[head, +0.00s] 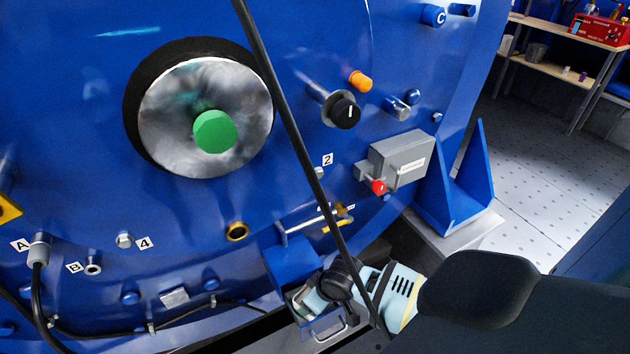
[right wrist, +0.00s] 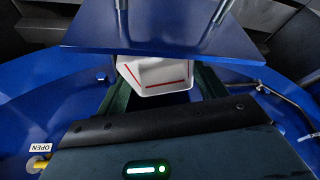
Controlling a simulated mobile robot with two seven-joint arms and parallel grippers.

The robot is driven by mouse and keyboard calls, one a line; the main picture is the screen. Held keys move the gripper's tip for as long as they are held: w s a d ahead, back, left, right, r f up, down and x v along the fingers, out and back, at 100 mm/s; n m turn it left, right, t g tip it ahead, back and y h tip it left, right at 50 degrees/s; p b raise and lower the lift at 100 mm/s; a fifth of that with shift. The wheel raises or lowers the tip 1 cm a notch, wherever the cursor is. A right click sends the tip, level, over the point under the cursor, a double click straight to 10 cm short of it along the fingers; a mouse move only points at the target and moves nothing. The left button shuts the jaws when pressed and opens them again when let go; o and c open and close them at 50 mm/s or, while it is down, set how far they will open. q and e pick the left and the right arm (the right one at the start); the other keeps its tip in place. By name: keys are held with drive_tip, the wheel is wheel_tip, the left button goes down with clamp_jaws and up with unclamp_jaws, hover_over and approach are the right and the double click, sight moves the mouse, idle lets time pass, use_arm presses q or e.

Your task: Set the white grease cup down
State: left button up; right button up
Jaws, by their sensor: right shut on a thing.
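The white grease cup (right wrist: 155,74), with red lines on it, is between the fingers of my right gripper (right wrist: 160,88) in the right wrist view. The gripper is shut on it. A blue plate (right wrist: 145,28) crosses the top of that view and hides part of the cup. In the head view my right gripper (head: 313,302) is low beside the blue bracket (head: 290,264) on the motor's front. I cannot make out the cup clearly there, nor whether it touches a surface. My left gripper is not in view.
A black cable (head: 290,130) hangs across the head view in front of my right wrist. A grey box with a red knob (head: 378,187) and a yellow-ringed port (head: 237,231) are close by on the blue motor housing (head: 80,120). Open floor (head: 540,160) lies at the right.

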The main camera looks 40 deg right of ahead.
drive_tip(key=o, duration=0.9)
drive_tip(key=shift+f, duration=0.1)
drive_tip(key=shift+c, duration=0.2)
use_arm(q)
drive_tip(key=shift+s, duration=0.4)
use_arm(e)
drive_tip(key=shift+o, duration=0.6)
use_arm(q)
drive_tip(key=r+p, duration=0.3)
drive_tip(key=p, duration=0.1)
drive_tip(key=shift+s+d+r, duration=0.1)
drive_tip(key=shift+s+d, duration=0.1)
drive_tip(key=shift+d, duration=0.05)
use_arm(e)
drive_tip(key=v, duration=1.2)
